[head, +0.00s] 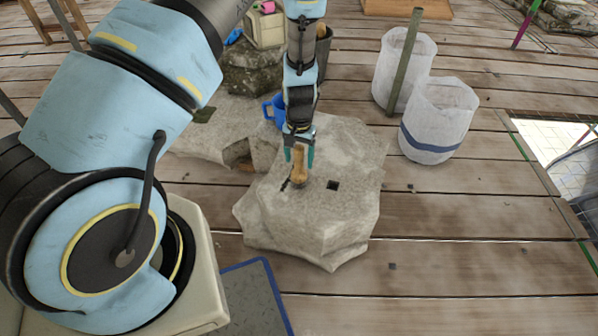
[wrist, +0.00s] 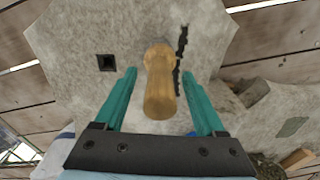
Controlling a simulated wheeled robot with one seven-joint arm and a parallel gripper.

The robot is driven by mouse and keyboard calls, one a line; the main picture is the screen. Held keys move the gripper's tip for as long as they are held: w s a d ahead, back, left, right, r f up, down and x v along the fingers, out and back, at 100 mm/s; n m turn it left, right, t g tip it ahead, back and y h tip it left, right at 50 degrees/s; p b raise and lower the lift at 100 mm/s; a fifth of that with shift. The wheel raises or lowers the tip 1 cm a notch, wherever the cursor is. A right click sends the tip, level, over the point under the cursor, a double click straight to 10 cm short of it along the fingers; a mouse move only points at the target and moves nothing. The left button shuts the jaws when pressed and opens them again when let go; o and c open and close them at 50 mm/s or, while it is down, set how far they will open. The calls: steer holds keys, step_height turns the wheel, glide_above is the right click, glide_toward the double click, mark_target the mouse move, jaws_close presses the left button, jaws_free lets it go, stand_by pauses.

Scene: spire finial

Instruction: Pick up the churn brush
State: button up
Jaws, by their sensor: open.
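The churn brush (head: 299,167) stands upright on a pale stone block (head: 345,225), its tan wooden handle pointing up. In the wrist view the brush (wrist: 160,85) lies between my gripper's two teal fingers, with a gap on each side. My gripper (head: 300,158) is open and comes down over the brush from above. In the wrist view my gripper (wrist: 160,92) holds nothing. The brush's lower end is hard to make out against the stone.
The stone has a small dark square hole (head: 333,185) and a dark crack beside the brush. Two white bins (head: 438,118) stand at the back right.

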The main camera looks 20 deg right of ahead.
steer(key=shift+f, duration=0.9)
jaws_close()
